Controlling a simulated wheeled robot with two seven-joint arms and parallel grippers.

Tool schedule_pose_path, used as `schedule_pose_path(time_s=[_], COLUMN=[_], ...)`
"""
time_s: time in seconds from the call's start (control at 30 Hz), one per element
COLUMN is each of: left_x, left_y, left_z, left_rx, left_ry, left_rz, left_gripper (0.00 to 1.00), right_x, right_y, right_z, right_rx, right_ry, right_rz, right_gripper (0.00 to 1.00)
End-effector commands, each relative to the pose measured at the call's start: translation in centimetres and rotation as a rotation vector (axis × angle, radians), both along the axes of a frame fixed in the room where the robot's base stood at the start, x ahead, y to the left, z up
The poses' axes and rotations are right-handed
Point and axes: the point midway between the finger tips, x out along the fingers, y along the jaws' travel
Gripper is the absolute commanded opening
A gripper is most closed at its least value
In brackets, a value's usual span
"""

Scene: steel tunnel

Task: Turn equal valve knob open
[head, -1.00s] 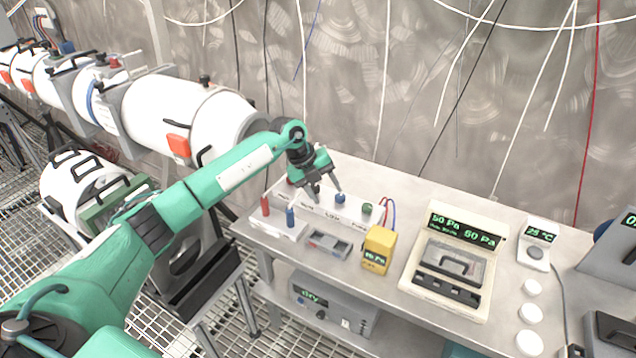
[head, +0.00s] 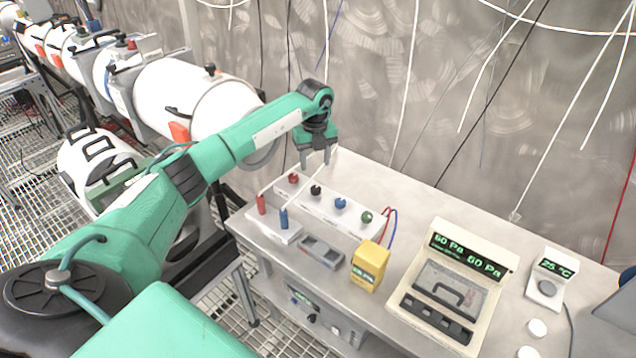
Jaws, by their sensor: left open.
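A white valve block (head: 328,213) on the steel bench carries a row of knobs: red (head: 293,178), black (head: 315,190), blue (head: 340,203) and green (head: 366,216). The small labels on its front are too small to read, so I cannot tell which knob is the equal valve. My left gripper (head: 316,163) is open and empty, fingers pointing down. It hangs above and behind the red and black knobs, apart from them. My right gripper is not in view.
On the bench (head: 405,190) stand a small block with red and blue pegs (head: 273,228), a grey tray (head: 320,252), a yellow meter (head: 370,267), a pressure display unit (head: 455,285) and a temperature display (head: 548,277). Cables hang along the wall behind.

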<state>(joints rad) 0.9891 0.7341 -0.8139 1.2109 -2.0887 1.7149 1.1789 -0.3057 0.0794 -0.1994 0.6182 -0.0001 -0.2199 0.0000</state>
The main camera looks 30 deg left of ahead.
Motion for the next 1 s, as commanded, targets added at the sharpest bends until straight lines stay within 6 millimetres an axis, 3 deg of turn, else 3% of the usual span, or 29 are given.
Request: schedule_pose_path(time_s=[0.17,0.3,0.5,0.9,1.0], left_x=[-0.1,-0.1,0.0,0.0,0.0], left_y=[-0.1,-0.1,-0.1,-0.1,-0.1], left_z=[-3.9,-6.6,-9.2,-10.1,-10.0], left_rx=[-0.001,-0.002,-0.002,-0.001,-0.001], left_ry=[0.006,0.004,0.001,-0.001,-0.001], left_rz=[0.0,0.0,0.0,-0.001,-0.001], left_gripper=[0.52,0.52,0.52,0.52,0.34], right_x=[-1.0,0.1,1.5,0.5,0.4], right_y=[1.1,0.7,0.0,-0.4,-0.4], right_z=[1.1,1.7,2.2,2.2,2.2], right_rx=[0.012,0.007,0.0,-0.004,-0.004], right_ry=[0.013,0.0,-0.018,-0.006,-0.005], right_rz=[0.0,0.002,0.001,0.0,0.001], right_gripper=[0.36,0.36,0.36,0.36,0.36])
